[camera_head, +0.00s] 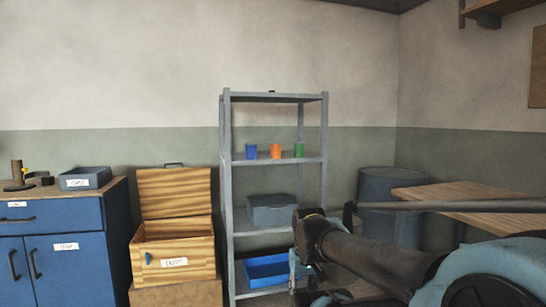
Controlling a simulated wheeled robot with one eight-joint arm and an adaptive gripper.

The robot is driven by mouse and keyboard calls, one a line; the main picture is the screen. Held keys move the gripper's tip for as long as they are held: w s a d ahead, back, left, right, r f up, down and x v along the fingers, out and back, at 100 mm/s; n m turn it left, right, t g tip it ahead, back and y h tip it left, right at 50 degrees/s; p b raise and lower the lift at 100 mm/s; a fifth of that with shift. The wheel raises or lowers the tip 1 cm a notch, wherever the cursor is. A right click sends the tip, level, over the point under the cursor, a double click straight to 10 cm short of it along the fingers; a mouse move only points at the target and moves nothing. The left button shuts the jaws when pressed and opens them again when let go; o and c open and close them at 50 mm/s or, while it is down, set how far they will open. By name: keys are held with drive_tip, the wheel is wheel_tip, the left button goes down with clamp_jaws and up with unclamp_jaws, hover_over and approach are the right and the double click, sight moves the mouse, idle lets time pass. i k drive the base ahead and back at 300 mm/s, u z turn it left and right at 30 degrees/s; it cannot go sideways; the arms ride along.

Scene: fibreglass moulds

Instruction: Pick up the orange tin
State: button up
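The orange tin (276,151) stands upright on the upper-middle shelf of the grey metal rack (226,185). A blue tin (251,152) stands to its left and a green tin (299,149) to its right, with small gaps between them. My arm comes in from the lower right. My gripper (303,278) is low in front of the rack's right side, well below the tins and apart from them. It is partly hidden by my arm, and its fingers cannot be made out clearly.
A grey box (271,210) and a blue tray (266,270) are on lower shelves. An open wooden chest (174,249) and a blue cabinet (66,257) stand left. A grey drum (378,187) and a wooden table (470,197) are right. Space above the tins is free up to the top shelf.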

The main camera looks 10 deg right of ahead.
sight(275, 148)
drive_tip(key=k, duration=1)
drive_tip(key=z, duration=0.55)
drive_tip(key=i, duration=1.5)
drive_tip(key=u, duration=0.3)
drive_tip(key=i, duration=0.95)
drive_tip(key=u, duration=0.5)
